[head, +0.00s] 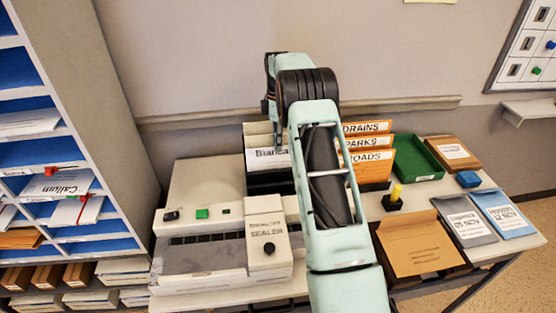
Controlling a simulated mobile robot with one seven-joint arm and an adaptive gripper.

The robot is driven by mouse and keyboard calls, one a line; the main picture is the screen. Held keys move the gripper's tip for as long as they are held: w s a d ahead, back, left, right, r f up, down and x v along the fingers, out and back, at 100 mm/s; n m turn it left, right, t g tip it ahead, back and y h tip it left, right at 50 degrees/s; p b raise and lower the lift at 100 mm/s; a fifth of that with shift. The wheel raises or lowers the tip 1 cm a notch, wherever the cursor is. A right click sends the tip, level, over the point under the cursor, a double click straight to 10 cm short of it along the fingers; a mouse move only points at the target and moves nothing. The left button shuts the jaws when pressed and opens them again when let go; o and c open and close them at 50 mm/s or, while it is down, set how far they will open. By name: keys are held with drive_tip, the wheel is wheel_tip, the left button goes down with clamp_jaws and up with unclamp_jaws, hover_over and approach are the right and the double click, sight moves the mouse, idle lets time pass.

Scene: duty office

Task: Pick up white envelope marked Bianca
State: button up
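The white envelope marked Bianca (266,161) stands in a dark holder (262,184) at the back of the table, left of my arm. Its name shows at the left, and my arm covers its right part. Other pale envelopes or cards stand behind it. My arm reaches up through the middle of the view and bends near the wall above the holder. My gripper cannot be made out; the arm hides whatever is beyond the bend.
A sealer machine (215,250) fills the table's front left. A pigeonhole shelf (105,120) stands left.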

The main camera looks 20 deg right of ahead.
sight(278, 160)
drive_tip(key=shift+f, duration=1.75)
drive_tip(key=shift+c, duration=0.3)
drive_tip(key=shift+c, duration=1.3)
clamp_jaws()
drive_tip(key=shift+r, duration=0.2)
